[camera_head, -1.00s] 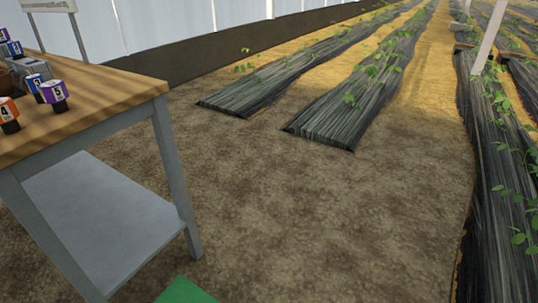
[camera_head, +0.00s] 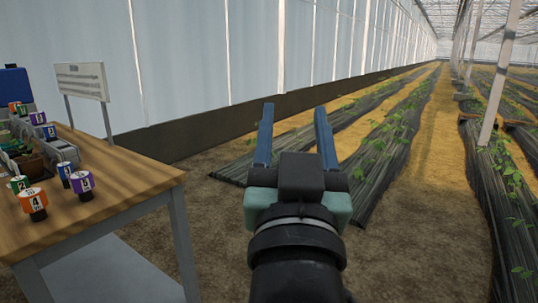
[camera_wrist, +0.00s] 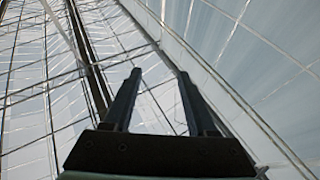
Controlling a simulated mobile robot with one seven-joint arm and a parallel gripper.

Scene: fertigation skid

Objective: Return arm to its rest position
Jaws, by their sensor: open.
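My gripper (camera_head: 294,130) is raised in the middle of the head view, with its two blue fingers apart and nothing between them. It is to the right of the wooden table and clear of it. In the wrist view my gripper (camera_wrist: 155,95) points up toward the greenhouse roof and wall, and the space between its fingers is empty.
A wooden table (camera_head: 120,178) stands at the left with several numbered coloured knobs, such as an orange one (camera_head: 33,200) and a purple one (camera_head: 82,182). A white sign (camera_head: 82,80) stands behind it. Covered plant rows (camera_head: 385,160) run off to the right. Bare soil lies between.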

